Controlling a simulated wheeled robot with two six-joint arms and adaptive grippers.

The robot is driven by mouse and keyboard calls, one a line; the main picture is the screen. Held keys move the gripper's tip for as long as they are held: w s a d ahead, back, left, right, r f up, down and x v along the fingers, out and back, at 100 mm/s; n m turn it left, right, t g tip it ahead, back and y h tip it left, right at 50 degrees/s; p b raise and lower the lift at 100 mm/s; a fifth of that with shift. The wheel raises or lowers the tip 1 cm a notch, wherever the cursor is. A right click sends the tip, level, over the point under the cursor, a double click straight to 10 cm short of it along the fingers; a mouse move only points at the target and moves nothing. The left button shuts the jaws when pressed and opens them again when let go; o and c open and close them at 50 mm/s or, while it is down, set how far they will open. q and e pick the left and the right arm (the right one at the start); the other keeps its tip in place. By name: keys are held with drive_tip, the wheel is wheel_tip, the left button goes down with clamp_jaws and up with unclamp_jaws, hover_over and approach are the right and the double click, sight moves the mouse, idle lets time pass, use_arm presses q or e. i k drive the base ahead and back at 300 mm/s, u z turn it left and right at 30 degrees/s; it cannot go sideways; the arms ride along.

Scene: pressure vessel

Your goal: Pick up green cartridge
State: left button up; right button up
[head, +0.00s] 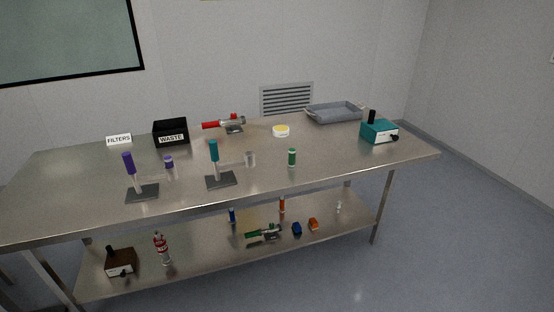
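A small green cartridge (292,157) with a pale top and bottom stands upright on the metal table (340,160), right of the middle and near the front edge. Nothing touches it. Neither of my grippers shows in the head view.
Left of it stand a clear glass piece (250,159), a teal-topped stand (221,180), a purple cartridge (169,162) and a purple-topped stand (142,192). A yellow-topped dish (281,131), a grey tray (335,113) and a teal device (379,131) sit behind. The lower shelf (200,249) holds several objects.

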sight(292, 159)
drive_tip(key=u, duration=0.5)
drive_tip(key=i, duration=0.55)
drive_tip(key=u, duration=0.35)
